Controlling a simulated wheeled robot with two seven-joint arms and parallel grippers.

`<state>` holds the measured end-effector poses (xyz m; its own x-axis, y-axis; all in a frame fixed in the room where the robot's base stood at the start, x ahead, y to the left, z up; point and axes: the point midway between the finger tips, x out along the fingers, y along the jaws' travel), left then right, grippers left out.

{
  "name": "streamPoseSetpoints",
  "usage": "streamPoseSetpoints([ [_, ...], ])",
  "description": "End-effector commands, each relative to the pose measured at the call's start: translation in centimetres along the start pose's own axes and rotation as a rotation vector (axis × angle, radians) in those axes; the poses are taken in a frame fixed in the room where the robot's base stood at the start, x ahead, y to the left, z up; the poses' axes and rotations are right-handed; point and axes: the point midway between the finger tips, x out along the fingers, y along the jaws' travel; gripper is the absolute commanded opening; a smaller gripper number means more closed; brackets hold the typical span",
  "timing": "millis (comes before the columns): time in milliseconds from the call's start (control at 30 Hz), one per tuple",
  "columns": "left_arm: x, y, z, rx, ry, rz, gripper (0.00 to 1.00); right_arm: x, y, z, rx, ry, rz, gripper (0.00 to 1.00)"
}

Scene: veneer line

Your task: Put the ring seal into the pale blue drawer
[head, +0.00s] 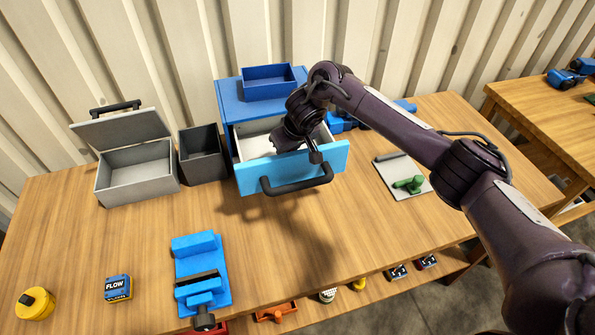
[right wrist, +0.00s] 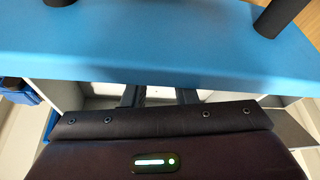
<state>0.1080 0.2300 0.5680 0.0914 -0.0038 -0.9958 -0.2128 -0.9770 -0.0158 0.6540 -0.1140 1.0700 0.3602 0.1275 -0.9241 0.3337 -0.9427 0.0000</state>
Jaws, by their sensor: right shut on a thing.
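The pale blue drawer (head: 245,175) is pulled open from the blue cabinet (head: 226,100), its dark bar handle (head: 297,185) facing front. My right gripper (head: 284,143) is inside the drawer opening, behind the pale blue front. In the right wrist view the drawer front (right wrist: 160,45) spans the top, and the two dark fingers of my right gripper (right wrist: 158,96) reach into the pale interior. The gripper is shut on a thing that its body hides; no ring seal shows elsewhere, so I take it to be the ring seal. My left gripper is not in view.
A blue tray (head: 268,87) sits on the cabinet. A grey bin (head: 203,160) and an open grey box (head: 135,185) stand left of it. A blue vise (head: 203,275), a FLOW box (head: 118,288) and a yellow item (head: 35,303) lie in front. The table middle is clear.

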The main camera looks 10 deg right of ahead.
Motion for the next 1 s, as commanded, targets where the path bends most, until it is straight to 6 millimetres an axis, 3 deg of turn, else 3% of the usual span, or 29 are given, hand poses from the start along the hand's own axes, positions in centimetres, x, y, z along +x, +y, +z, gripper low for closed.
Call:
streamPoseSetpoints([
  [1000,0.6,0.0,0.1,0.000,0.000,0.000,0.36,1.1,0.0,0.5,0.000,0.001,0.000,0.04],
])
